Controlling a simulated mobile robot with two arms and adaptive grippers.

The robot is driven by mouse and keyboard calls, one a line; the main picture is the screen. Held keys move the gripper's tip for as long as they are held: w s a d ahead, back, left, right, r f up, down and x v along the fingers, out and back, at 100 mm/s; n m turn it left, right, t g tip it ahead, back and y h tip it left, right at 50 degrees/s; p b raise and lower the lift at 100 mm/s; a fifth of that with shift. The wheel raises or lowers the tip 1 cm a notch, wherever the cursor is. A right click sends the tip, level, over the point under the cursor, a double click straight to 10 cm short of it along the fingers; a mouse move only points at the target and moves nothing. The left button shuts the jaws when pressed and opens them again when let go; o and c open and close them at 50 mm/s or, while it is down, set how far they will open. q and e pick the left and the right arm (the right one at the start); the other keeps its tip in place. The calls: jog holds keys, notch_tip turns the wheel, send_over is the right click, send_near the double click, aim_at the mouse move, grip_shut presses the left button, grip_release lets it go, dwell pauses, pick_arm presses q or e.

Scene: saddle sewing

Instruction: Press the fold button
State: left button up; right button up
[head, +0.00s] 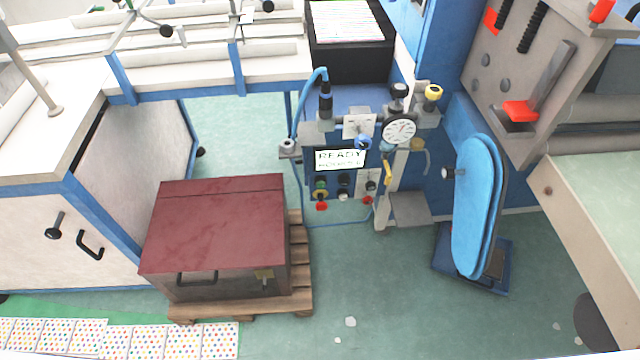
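A control panel (354,192) stands in the middle of the head view, on the front of the blue machine. Its display (340,159) reads "READY" with a second line too small to read for certain. Below the display are small controls: a green button (320,184), a red button (321,206), a dark knob (343,180), a pale button (343,196) and another red control (367,200). No label shows clearly enough to tell which one is the fold button. Neither of my grippers is in view.
A dark red chest (218,222) on a wooden pallet (300,262) stands left of the panel. A blue padded board (474,205) stands to the right. A pressure gauge (399,129) sits above right. The green floor (390,295) in front is mostly clear.

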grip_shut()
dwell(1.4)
